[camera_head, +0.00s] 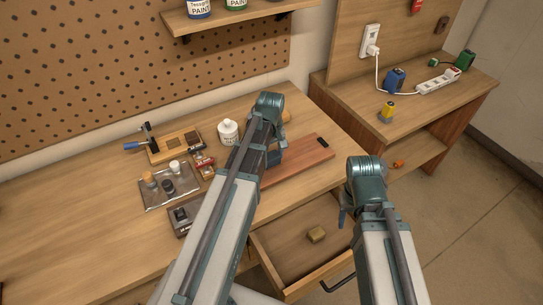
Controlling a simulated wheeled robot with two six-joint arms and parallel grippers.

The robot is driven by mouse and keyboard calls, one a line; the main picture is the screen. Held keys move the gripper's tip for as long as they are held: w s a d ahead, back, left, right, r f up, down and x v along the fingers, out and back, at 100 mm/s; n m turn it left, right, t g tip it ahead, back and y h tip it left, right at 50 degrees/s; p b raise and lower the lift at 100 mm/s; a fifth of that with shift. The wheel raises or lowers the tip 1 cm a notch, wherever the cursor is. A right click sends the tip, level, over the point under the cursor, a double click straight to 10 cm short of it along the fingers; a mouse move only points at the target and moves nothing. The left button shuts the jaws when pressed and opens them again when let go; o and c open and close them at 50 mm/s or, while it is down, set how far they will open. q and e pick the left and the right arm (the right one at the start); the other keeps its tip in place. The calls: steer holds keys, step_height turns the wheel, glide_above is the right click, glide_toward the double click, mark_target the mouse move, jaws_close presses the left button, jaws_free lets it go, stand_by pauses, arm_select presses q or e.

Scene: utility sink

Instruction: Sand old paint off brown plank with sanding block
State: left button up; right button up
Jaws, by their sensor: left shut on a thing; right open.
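The brown plank (302,157) lies on the workbench, with a dark patch (322,143) near its far right end. My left gripper (274,158) is at the plank's left end and looks shut on it, though my own arm hides much of the contact. My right gripper (344,215) is open and empty, above the right side of the drawer.
A white jar (228,132) stands behind my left arm. A wooden board with a blue-handled clamp (140,144) and a grey tray (168,186) with small items are at left. A side bench (400,105) holds a power strip (438,81). The bench's far left is clear.

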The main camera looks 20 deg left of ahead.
arm_select(q)
steer(key=shift+r+p, duration=2.45)
steer(key=shift+r, duration=0.3)
step_height(320, 180, up, 3)
steer(key=p, duration=0.3)
steer(key=shift+r, duration=0.1)
